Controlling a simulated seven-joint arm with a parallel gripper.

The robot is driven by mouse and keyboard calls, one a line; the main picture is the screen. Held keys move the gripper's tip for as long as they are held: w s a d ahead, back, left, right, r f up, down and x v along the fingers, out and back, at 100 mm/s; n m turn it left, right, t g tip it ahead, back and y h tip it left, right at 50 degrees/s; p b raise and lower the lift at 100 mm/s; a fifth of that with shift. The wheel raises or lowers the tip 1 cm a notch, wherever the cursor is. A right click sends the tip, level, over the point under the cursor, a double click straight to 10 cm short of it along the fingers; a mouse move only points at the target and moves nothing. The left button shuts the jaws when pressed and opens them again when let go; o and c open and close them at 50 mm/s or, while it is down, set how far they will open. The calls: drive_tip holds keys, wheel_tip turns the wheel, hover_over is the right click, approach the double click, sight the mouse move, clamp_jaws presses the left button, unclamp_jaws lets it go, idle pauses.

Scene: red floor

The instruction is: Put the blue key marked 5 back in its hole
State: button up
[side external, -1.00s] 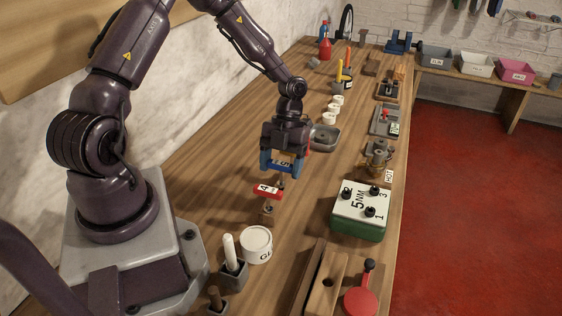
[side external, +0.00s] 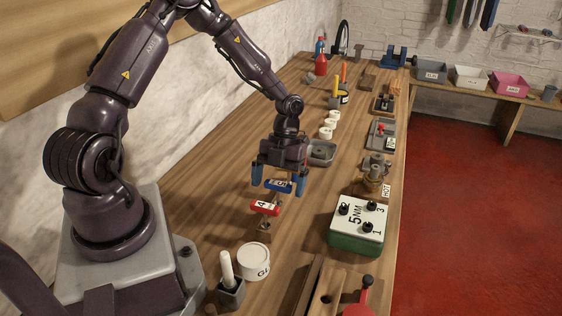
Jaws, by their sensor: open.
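The blue key (side external: 278,185), with a white label whose mark is too small to read surely, is between and slightly below the fingers of my gripper (side external: 278,178). The gripper is open, with one blue fingertip on each side and clear of the key. The key looks level, with a shaft running down behind the red key. Whether that shaft is in a hole, and how deep, is hidden. The red key (side external: 265,207) marked 4 stands just nearer the camera, above a small wooden block (side external: 264,230).
A green box (side external: 357,223) with a white top marked 5NM and black knobs stands to the right. A white round tub (side external: 253,261) and a grey holder with a white stick (side external: 230,284) are in front. A grey tray (side external: 321,152) lies behind the gripper.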

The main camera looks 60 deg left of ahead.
drive_tip(key=v, duration=1.2)
drive_tip(key=shift+r, duration=0.15)
drive_tip(key=s+d+r+n+t+y, duration=0.1)
drive_tip(key=s+d+r+n+t, duration=0.3)
drive_tip(key=n, duration=0.9)
drive_tip(key=s+d+r+n+t+y, duration=0.2)
drive_tip(key=s+d+r+n+t, duration=0.2)
drive_tip(key=s+d+r+n, duration=0.4)
drive_tip(key=s+r+n, duration=0.4)
drive_tip(key=n, duration=0.2)
drive_tip(key=shift+r+t, duration=0.15)
drive_tip(key=shift+t, duration=0.25)
